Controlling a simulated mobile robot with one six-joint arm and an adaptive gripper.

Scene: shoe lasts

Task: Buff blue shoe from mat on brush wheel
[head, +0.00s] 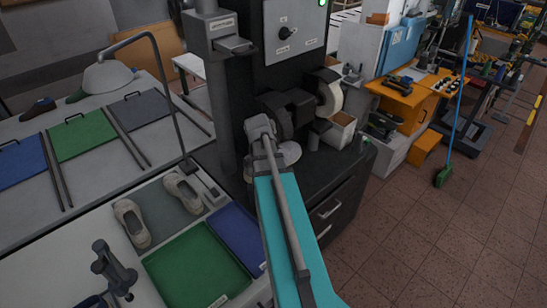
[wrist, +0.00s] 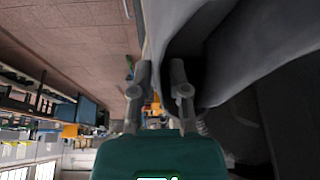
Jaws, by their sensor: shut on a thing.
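My gripper (wrist: 160,70) has its fingers close around the edge of a pale grey thing (wrist: 210,25), which fills the upper right of the wrist view. It has a dark hollow, like a shoe's opening; its colour looks grey rather than clearly blue. In the head view my arm reaches to the front of the dark buffing machine (head: 295,80). A pale piece (head: 289,154) shows beside the arm's end, which hides the fingers there. A dark wheel (head: 281,121) and a pale wheel (head: 329,95) are just beyond; I cannot tell whether anything touches them.
A beige pair of shoes (head: 132,222) sits on a grey mat (head: 158,208). The green mat (head: 195,265) and blue mat (head: 235,235) are bare. A clamp-like stand (head: 113,270) is at lower left.

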